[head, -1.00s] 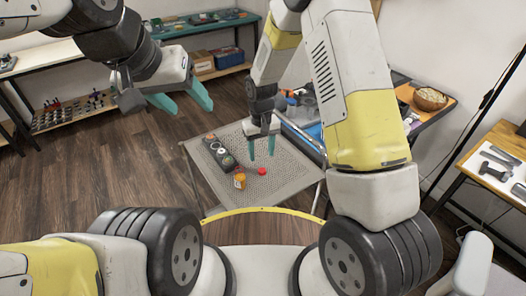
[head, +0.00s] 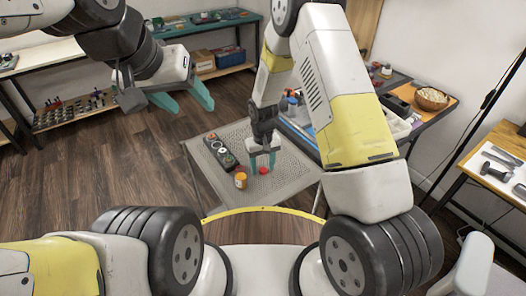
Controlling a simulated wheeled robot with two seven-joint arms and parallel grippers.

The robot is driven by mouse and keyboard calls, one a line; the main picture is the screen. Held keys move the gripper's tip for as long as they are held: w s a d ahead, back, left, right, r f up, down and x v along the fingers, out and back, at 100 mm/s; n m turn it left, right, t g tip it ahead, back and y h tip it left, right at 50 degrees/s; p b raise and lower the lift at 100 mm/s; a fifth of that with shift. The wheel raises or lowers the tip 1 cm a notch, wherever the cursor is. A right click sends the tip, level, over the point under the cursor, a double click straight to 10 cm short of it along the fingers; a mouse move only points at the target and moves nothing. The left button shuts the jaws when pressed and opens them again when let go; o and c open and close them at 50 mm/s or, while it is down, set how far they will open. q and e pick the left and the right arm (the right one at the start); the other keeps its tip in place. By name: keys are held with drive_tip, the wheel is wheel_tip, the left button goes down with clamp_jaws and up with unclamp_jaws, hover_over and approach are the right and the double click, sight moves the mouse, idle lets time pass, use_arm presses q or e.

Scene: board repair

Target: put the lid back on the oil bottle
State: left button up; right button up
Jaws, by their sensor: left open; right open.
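A small orange bottle with a pale label (head: 241,181) stands on the grey perforated table. A red lid (head: 263,171) lies on the table to its right, apart from it. My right gripper (head: 262,169) is open, pointing down, with its teal fingers on either side of the lid. Whether the fingers touch the lid or the table is too small to tell. My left gripper (head: 184,99) is open and empty, held up over the floor at the left, far from the bottle.
A dark board with round parts (head: 220,151) lies on the grey table (head: 205,185) behind and left of the bottle. A side bench with a bowl (head: 431,98) and bottles is at the right. The table's front right area is clear.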

sight(263, 169)
drive_tip(key=shift+f, duration=0.1)
clamp_jaws()
idle(0.3)
drive_tip(key=shift+r, duration=0.7)
wheel_tip(263, 169, up, 2)
drive_tip(key=shift+r, duration=0.2)
drive_tip(key=s, duration=0.5)
drive_tip(key=s+a, duration=0.1)
drive_tip(key=s, duration=0.4)
drive_tip(key=s+r, duration=0.1)
drive_tip(key=s, duration=0.5)
drive_tip(key=shift+a+r, duration=0.1)
drive_tip(key=shift+a, duration=0.25)
